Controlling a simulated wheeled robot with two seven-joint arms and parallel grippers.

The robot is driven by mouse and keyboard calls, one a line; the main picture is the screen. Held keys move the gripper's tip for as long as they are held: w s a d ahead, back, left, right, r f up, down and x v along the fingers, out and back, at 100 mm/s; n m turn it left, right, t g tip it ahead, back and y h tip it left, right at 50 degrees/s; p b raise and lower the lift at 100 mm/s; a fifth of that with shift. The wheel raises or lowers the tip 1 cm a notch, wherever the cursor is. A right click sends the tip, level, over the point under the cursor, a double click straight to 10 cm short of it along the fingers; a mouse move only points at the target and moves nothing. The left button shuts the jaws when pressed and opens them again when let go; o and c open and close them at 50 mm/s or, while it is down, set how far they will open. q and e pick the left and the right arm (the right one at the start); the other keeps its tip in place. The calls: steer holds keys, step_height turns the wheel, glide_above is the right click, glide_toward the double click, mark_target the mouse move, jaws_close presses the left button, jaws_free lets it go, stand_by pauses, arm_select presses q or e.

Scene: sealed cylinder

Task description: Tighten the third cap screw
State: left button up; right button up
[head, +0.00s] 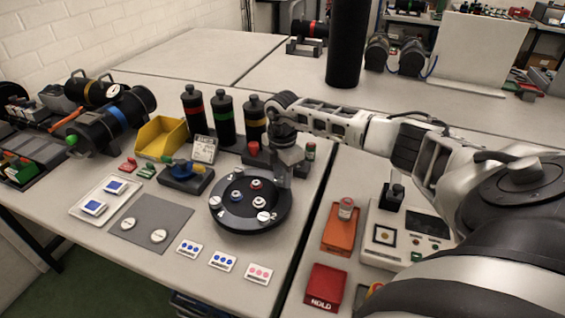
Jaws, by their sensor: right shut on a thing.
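The round black cylinder lid (246,228) lies on the table in front of me. Pale slotted cap screws show near its rim: one at the back (238,169), one at the left (215,202) and one at the front (264,216). Several small red- and blue-marked fittings (256,183) sit nearer the middle. My right gripper (282,182) points down at the lid's right rim and is shut. A cap screw there seems to be between its fingers, mostly hidden by them. My left gripper is not in view.
Dark bottles (224,120) and a yellow bin (160,138) stand behind the lid. A grey mat (150,222) with two pale discs lies left. Printed cards (222,261) lie in front. An orange tray (339,234) and a red HOLD tray (324,287) are at the right.

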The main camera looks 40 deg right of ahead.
steer(key=shift+w+d+r, duration=0.15)
steer(key=shift+w+r, duration=0.05)
steer(key=shift+r, duration=0.15)
steer(key=o, duration=0.9)
steer(key=shift+o, duration=0.5)
steer(key=shift+s+f, duration=0.1)
steer(key=shift+s, duration=0.05)
step_height(320, 180, up, 16)
steer(key=b, duration=0.2)
